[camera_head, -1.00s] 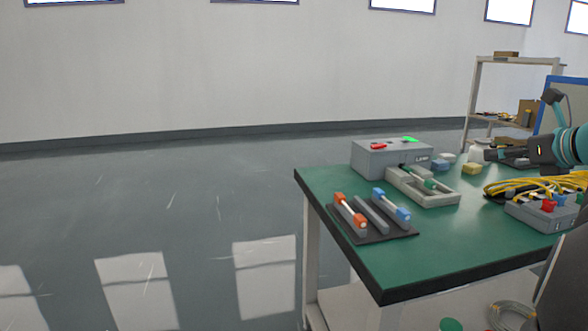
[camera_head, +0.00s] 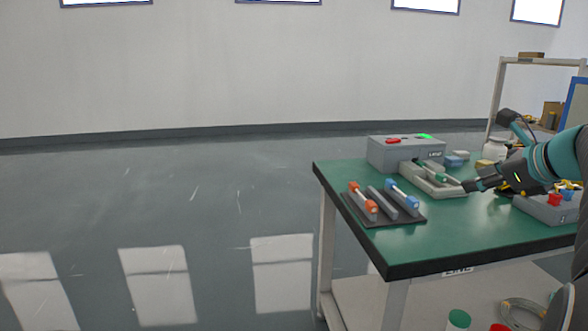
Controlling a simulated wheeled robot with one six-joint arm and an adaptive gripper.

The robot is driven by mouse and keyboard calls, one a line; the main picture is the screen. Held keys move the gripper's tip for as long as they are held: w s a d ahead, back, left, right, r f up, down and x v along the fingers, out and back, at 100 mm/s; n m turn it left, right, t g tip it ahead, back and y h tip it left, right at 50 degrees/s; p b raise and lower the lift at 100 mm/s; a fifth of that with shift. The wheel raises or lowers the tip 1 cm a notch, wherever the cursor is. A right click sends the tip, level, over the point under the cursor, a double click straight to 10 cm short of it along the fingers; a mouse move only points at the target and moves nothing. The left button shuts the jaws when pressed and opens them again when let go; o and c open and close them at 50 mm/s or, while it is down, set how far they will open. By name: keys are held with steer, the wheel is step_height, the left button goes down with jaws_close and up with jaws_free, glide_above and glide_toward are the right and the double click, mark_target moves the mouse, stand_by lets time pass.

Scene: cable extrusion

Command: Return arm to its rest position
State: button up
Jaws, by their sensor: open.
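My arm (camera_head: 555,160), teal and dark, reaches in from the right edge over the green table (camera_head: 450,235). My gripper (camera_head: 472,185) is open and points left, close to the right end of the grey tray (camera_head: 438,186). I cannot tell whether it touches the tray. A green-ended piece (camera_head: 430,172) lies in the tray, and nothing shows held in the jaws.
A grey box (camera_head: 405,153) with red and green marks stands behind the tray. A dark rack (camera_head: 385,218) holds an orange-ended rod (camera_head: 362,201) and a blue-ended rod (camera_head: 402,195). A grey unit (camera_head: 545,207) is at right. Open floor lies left.

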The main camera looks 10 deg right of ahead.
steer(key=a+f+n, duration=0.2)
steer(key=a, duration=0.2)
steer(key=s+a+f+n+g, duration=0.1)
steer(key=a+n, duration=0.1)
steer(key=a, duration=0.1)
steer(key=s+a+f+n+g, duration=0.1)
steer(key=a+f+n, duration=0.1)
steer(key=a+n, duration=0.1)
steer(key=shift+s+a+f+y+b, duration=0.1)
steer(key=shift+a+f+y+b, duration=0.05)
steer(key=shift+a, duration=0.3)
steer(key=shift+s+a+f+y+b, duration=0.1)
steer(key=shift+a+f+y+b, duration=0.05)
steer(key=shift+a, duration=0.25)
steer(key=s+a+f+n+g+h+b, duration=0.1)
steer(key=s+a+f+n+g+h, duration=0.1)
steer(key=s+a+f+n, duration=1.3)
step_height(320, 180, down, 3)
steer(key=s+n+g, duration=0.1)
steer(key=s+n, duration=0.1)
steer(key=n, duration=0.5)
steer(key=shift+s+r+g+h, duration=0.15)
steer(key=shift+s+g+h, duration=0.1)
steer(key=shift+g+h, duration=0.05)
